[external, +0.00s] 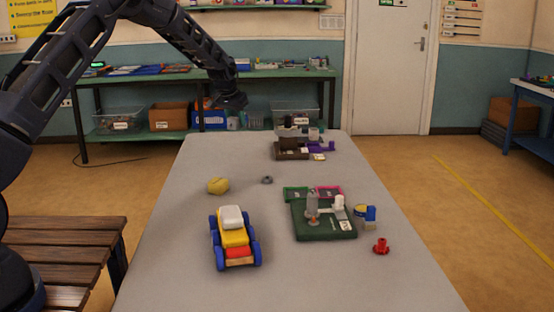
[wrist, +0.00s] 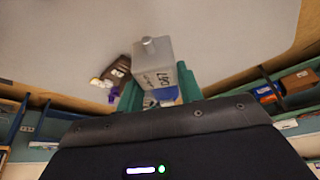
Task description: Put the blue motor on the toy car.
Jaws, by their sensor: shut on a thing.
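The toy car (external: 233,238) stands on the table's near left, with a yellow body, blue wheels, a red block and a pale block on top. My gripper (external: 235,100) is raised high, beyond and above the car, near the table's far left. In the wrist view, the teal fingers of my gripper (wrist: 158,92) are shut on a grey box (wrist: 152,62) with a short stub, dark handwriting and a blue patch. I cannot tell if this box is the blue motor. A blue block (external: 370,213) with a yellow round part stands right of the green board.
The green board (external: 325,222) carries a grey cylinder and a white part. A red knob (external: 381,246), a yellow lump (external: 218,185) and a grey ring (external: 267,180) lie on the table (external: 300,275). A brown tray (external: 291,151) with purple parts stands at the far end.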

